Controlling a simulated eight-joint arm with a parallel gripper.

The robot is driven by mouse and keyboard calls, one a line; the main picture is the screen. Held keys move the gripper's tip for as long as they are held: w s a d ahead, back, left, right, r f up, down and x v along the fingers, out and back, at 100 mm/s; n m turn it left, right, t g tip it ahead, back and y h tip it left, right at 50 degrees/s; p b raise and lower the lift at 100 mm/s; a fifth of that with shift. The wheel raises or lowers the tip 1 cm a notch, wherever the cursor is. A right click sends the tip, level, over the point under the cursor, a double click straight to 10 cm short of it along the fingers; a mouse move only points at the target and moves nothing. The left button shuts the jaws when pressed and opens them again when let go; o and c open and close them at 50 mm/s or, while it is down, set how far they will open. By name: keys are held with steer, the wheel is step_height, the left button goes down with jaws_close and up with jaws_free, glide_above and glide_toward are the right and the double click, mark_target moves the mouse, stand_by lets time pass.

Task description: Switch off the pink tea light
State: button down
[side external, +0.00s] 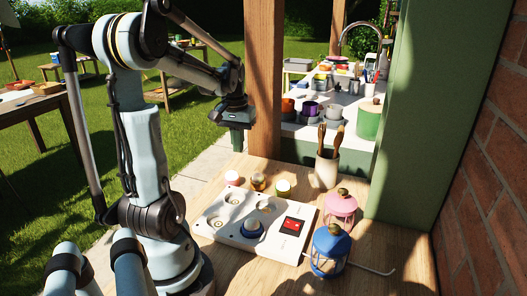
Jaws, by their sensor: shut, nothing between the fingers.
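A pink lantern (340,208) with a dark knob on top stands at the right of the wooden table, behind a blue lantern (330,252). Whether a pink tea light is inside it is too small to tell. A white board (222,238) lies left of the lanterns, with round recesses, a blue round piece (252,229) and a red panel (291,225). Several small round tins or tea lights stand behind the board, including a left one (232,178) with a pale reddish top. My gripper (237,145) is shut and empty, pointing down in the air above the table's back edge, apart from everything.
A beige cup (327,168) with brown-handled tools stands behind the pink lantern. A wooden post (264,80) rises close beside my gripper. A green post (420,110) and brick wall (490,170) bound the right side. A thin white rod (372,270) sticks out by the blue lantern. The front right tabletop is clear.

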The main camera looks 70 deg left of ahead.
mark_target(231, 172)
steer(key=shift+s+a+f+n, duration=0.25)
steer(key=shift+s+a, duration=0.25)
steer(key=shift+a, duration=0.1)
steer(key=shift+s+a+f+n, duration=0.2)
steer(key=shift+s+a+n, duration=0.05)
steer(key=shift+s+a, duration=0.25)
steer(key=shift+w+f, duration=0.1)
steer(key=shift+f, duration=2.7)
steer(key=shift+f, duration=0.75)
step_height(231, 172, up, 8)
stand_by(0.3)
steer(key=w+d+m+t, duration=0.2)
steer(key=d+m, duration=0.1)
steer(key=d, duration=0.7)
steer(key=w+d+r+m+t, duration=0.1)
steer(key=w+d+m+t, duration=0.1)
steer(key=d, duration=0.8)
steer(key=w+d+m+t, duration=0.2)
steer(key=d+m, duration=0.4)
steer(key=d, duration=0.4)
steer(key=shift+w+r+t, duration=0.35)
steer(key=shift+w+t, duration=0.05)
steer(key=shift+w, duration=0.45)
